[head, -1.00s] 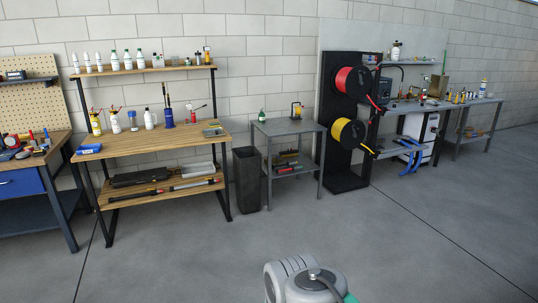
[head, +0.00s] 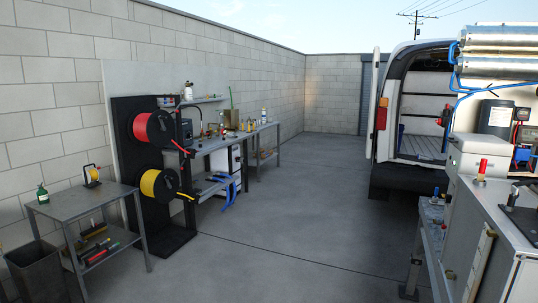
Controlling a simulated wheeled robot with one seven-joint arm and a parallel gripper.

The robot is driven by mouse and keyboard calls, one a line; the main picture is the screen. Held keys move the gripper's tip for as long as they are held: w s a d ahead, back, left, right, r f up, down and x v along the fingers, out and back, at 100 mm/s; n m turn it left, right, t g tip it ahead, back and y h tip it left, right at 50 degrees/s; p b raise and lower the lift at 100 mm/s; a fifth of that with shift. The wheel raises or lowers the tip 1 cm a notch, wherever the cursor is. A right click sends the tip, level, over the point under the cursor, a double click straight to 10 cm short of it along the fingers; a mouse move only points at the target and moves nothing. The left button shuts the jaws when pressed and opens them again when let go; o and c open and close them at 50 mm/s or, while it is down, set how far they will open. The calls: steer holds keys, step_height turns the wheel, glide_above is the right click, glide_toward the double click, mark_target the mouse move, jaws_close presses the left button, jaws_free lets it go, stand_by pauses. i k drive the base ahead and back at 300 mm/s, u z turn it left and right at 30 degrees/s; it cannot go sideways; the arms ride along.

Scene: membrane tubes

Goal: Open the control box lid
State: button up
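A pale grey box (head: 478,157) with a lid-like top stands at the right, on the equipment below the metal membrane tubes (head: 500,40). It looks like the control box, and its top appears shut, but I cannot be sure of either. Blue hoses run from the tubes close to it. My gripper is not in view, so I cannot tell its state or its distance from the box.
A large pale cabinet (head: 490,240) with a red-topped valve (head: 481,170) stands at the near right. An open van (head: 410,110) is behind. A hose-reel rack (head: 155,170) and benches line the left wall. The middle floor (head: 300,215) is clear.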

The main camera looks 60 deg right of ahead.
mark_target(466, 142)
steer(key=z, duration=3.25)
steer(key=i, duration=0.2)
steer(key=u, duration=0.9)
steer(key=i, duration=1.05)
steer(key=u, duration=0.5)
steer(key=i, duration=0.95)
steer(key=z, duration=0.95)
steer(key=i, duration=0.85)
steer(key=z, duration=0.7)
